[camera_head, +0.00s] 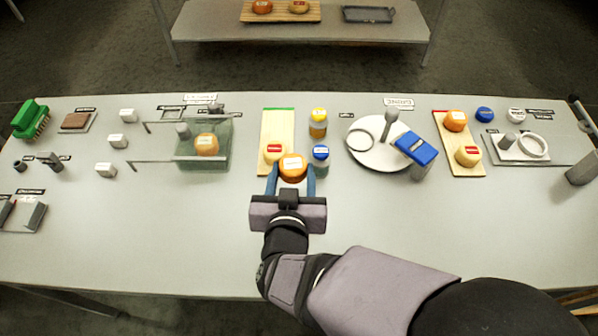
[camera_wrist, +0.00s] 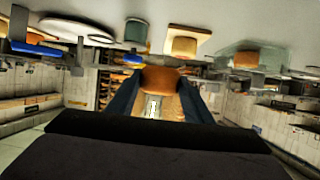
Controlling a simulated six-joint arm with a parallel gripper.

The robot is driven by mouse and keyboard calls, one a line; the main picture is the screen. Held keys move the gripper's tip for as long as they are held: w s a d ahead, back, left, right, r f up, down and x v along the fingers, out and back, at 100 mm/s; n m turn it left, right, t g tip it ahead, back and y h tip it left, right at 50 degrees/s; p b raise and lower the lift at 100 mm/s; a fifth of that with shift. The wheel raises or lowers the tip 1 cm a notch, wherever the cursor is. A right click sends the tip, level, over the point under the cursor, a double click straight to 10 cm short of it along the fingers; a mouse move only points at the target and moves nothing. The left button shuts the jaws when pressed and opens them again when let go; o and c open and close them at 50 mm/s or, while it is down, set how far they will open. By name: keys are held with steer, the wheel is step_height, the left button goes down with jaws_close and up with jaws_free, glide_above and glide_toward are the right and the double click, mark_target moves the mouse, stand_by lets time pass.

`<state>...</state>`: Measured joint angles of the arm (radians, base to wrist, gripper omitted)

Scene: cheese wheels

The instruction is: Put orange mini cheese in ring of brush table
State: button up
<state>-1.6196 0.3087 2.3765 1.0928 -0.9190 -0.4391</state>
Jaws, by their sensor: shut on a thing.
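An orange mini cheese (camera_head: 293,169) with a white label is held between the blue fingers of my gripper (camera_head: 291,176). In the wrist view the cheese (camera_wrist: 160,79) sits between the two fingers. It appears above the table near the front of the wooden board; the exact height is hard to tell. To the right is a round white table (camera_head: 369,158) with a white ring (camera_head: 360,140) at its left side and a grey upright knob. A blue block (camera_head: 415,148) on a grey stand is at its right edge. I cannot tell whether this is the brush table.
A board (camera_head: 279,127) bears a yellow cheese (camera_head: 273,153). Yellow-lidded (camera_head: 318,123) and blue-lidded (camera_head: 320,156) jars stand between it and the round table. A clear tank (camera_head: 221,133) holding a cheese is left. Another white ring (camera_head: 533,145) is far right. The front table is clear.

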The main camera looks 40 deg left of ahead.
steer(key=shift+w+d+r+m+t+h, duration=0.2)
steer(key=shift+w+r+m+t+h, duration=0.1)
steer(key=shift+r+m+t, duration=0.1)
steer(key=shift+w+r+m+h, duration=0.1)
steer(key=shift+m+h, duration=0.2)
steer(key=shift+h, duration=0.1)
steer(key=shift+f+b, duration=0.55)
steer(key=shift+f, duration=4.45)
steer(key=shift+f, duration=0.1)
steer(key=shift+f, duration=0.15)
steer(key=o, duration=1.1)
